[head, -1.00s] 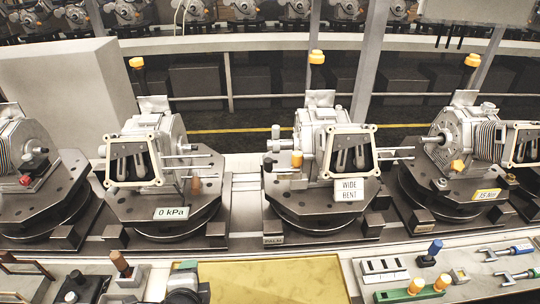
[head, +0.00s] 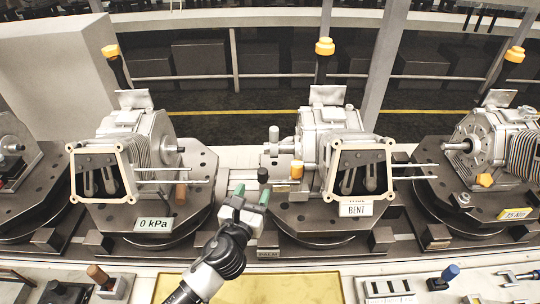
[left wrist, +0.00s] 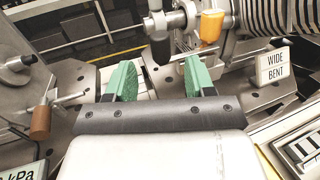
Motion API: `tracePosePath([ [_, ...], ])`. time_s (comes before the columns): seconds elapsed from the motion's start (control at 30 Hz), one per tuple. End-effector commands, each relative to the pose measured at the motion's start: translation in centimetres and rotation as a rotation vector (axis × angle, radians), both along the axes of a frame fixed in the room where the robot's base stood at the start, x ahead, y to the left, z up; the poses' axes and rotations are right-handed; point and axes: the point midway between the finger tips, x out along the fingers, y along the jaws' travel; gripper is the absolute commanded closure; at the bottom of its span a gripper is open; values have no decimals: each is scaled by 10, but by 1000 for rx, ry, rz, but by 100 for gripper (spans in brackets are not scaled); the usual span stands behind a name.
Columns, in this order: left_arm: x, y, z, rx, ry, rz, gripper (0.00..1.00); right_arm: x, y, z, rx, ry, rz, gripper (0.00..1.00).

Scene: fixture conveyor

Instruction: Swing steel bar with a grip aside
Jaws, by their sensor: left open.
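My left gripper (head: 252,191) is open and empty in the head view, low between the two middle fixtures. Its green-padded fingers also show apart in the left wrist view (left wrist: 158,82), with nothing between them. A steel bar (head: 153,183) with a brown grip (head: 181,194) is on the left fixture, left of my gripper; the grip hangs at the left in the wrist view (left wrist: 40,123). A dark upright grip (head: 262,175) stands just beyond my fingertips, also seen in the wrist view (left wrist: 159,42). Which bar is meant is unclear. My right gripper is out of view.
The left fixture carries a "0 kPa" sign (head: 154,224); the right one carries a "BENT" sign (head: 356,209). A yellow grip (head: 296,169) and thin rods jut near the gap. A yellow mat (head: 275,290) and small tools lie in front.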

Motion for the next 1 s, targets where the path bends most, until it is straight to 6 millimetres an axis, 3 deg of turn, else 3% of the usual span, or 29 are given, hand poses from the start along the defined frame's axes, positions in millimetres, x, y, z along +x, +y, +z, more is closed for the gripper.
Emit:
tracePosePath([
  [0.37, 58, -19, 0, -2, 1, 2, 46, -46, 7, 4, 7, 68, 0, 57],
  [0.47, 74, -24, 0, -3, 1, 2, 46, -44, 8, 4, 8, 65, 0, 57],
  [0.6, 90, -29, -1, -2, 1, 3, 46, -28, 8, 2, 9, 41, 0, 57],
  [0.73, 97, -32, -1, -3, 2, 0, 46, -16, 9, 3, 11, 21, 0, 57],
  [1.0, 100, -33, -1, -3, 2, 1, 46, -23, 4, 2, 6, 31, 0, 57],
])
